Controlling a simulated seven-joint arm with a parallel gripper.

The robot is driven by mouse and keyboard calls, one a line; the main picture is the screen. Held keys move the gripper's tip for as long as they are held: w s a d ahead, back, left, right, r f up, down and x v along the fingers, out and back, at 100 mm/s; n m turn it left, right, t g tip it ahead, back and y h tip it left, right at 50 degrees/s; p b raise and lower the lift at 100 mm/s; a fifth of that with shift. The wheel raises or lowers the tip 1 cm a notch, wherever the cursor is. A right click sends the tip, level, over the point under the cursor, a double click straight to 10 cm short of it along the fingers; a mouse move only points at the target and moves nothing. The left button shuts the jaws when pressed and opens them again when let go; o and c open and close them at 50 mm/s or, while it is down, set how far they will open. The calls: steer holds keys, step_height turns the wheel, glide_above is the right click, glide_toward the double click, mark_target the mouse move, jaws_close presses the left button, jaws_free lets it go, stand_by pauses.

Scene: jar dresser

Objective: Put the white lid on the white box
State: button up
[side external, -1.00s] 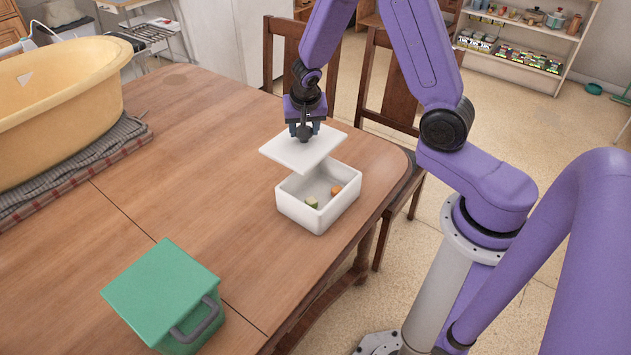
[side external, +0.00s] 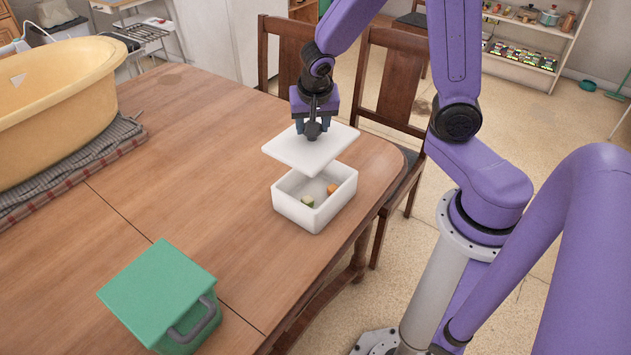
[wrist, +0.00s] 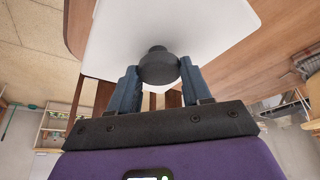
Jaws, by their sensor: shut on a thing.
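The white lid (side external: 290,153) is a flat square plate with a dark round knob, held roughly level in the air. My gripper (side external: 313,130) is shut on that knob. In the wrist view the lid (wrist: 215,25) fills the upper middle, and my gripper's fingers (wrist: 158,72) close on the knob from both sides. The white box (side external: 290,208) stands open on the table below the lid. Its far part is hidden under the lid.
A green box with a handle (side external: 160,290) stands at the table's front left. A yellow tub (side external: 60,85) sits on a striped cloth (side external: 110,142) at the left. Wooden chairs (side external: 388,75) stand at the table's far edge. The table's middle (side external: 190,160) is clear.

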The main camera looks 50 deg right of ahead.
mark_target(318, 142)
steer(key=s+r, duration=0.4)
steer(key=s, duration=1.1)
steer(key=w+f, duration=0.3)
steer(key=w, duration=0.1)
steer(key=w+f, duration=0.3)
steer(key=w, duration=0.2)
steer(key=w+f, duration=0.3)
steer(key=w, duration=0.1)
steer(key=shift+w+d+f, duration=0.1)
steer(key=shift+w+d, duration=0.05)
steer(key=shift+w, duration=0.25)
steer(key=shift+w+f, duration=0.3)
steer(key=shift+f, duration=1.55)
steer(key=shift+f, duration=0.6)
